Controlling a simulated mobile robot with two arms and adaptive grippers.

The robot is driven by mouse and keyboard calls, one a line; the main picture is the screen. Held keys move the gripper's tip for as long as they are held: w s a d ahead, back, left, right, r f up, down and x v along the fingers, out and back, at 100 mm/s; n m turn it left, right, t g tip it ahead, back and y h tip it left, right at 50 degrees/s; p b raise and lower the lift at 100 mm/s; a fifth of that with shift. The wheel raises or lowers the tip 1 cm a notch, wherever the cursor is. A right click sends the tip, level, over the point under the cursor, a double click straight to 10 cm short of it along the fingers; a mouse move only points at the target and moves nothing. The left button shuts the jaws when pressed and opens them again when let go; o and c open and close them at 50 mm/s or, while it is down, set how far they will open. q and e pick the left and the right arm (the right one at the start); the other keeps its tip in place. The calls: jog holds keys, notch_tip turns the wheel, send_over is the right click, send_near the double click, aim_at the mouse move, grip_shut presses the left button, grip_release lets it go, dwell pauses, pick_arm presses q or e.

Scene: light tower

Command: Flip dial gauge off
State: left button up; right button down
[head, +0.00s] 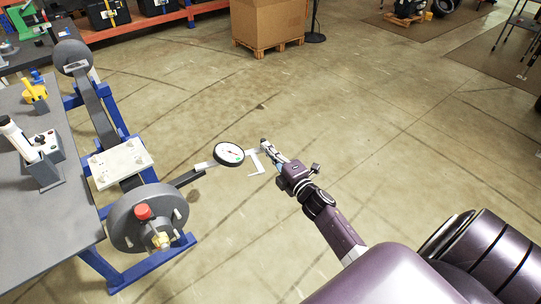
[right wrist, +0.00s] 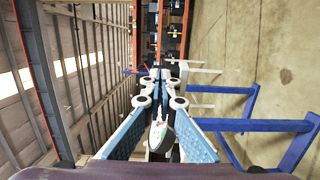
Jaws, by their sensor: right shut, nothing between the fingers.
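The dial gauge (head: 229,153) has a round white face, a dark rim and a red needle. It sits on an arm that reaches right from the round grey end of a machine (head: 125,222). My right gripper (head: 265,145) is shut and empty, just right of the gauge, beside thin pale bars. I cannot tell whether it touches them. In the right wrist view, its fingers (right wrist: 160,74) are close together, and a white piece with red and green marks, likely the gauge (right wrist: 160,132), shows between the finger links. My left gripper is not in view.
A grey workbench (head: 40,205) with a yellow device (head: 36,92) and a control box (head: 46,148) stands at left. Blue supports carry the machine. A cardboard box (head: 268,24) on a pallet stands at the back. The floor right of the gauge is mostly clear.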

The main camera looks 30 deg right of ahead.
pick_arm(q)
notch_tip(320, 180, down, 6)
jog(key=b, duration=0.5)
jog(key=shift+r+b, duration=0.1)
jog(key=shift+b, duration=0.2)
pick_arm(e)
jog(key=w+d+n+y, duration=0.2)
jog(key=w+n+y, duration=0.1)
jog(key=w+y, duration=0.2)
jog(key=shift+w+g, duration=0.3)
jog(key=shift+w, duration=0.5)
jog(key=shift+r, duration=0.1)
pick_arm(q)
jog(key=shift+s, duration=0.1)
